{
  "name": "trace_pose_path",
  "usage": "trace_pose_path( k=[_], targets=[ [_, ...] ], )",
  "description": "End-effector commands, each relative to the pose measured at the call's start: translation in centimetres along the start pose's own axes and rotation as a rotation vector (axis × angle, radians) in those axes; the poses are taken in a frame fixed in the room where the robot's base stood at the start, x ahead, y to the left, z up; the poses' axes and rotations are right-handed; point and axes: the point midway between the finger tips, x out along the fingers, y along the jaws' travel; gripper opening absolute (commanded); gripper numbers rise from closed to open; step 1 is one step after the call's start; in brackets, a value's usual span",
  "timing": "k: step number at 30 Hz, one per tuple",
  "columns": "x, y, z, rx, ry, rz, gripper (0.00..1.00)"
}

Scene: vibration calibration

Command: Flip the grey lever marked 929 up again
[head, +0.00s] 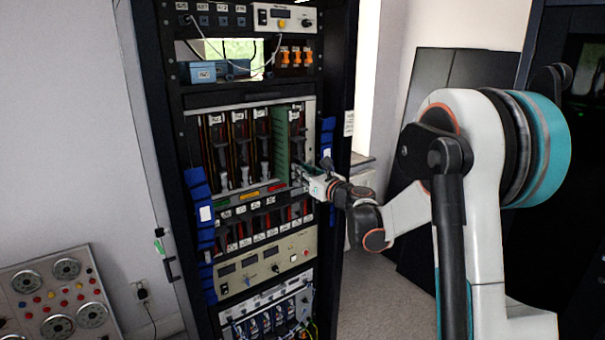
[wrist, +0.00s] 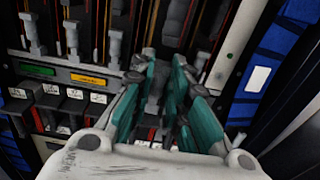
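Several grey levers stand in a row in the rack's middle bay, such as one on the left in the head view (head: 221,180). They also show in the wrist view, one at upper left (wrist: 72,38). I cannot read the number 929 on any label, so I cannot tell which lever bears it. My gripper (head: 306,174) is at the lower right of this bay, beside a green panel (head: 281,140). In the wrist view my gripper (wrist: 163,66) points at the bay with its teal-padded fingers apart. Whether a lever stands between them is unclear; the fingers hide that part.
A lower row of dark modules with white labels (head: 245,241) sits under the bay, below green and yellow tags (wrist: 88,79). A blue strip (wrist: 262,75) runs along the rack's right post. A gauge panel (head: 55,300) stands at lower left. Open floor lies right of the rack.

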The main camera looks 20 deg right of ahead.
Motion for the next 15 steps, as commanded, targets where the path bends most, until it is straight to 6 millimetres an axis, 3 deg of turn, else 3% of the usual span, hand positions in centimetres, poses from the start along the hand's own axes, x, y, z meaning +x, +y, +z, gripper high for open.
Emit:
trace_pose_path(
  k=[15],
  targets=[
    [0.59, 0.02, 0.63, -0.001, 0.11, 0.001, 0.0]
  ],
)
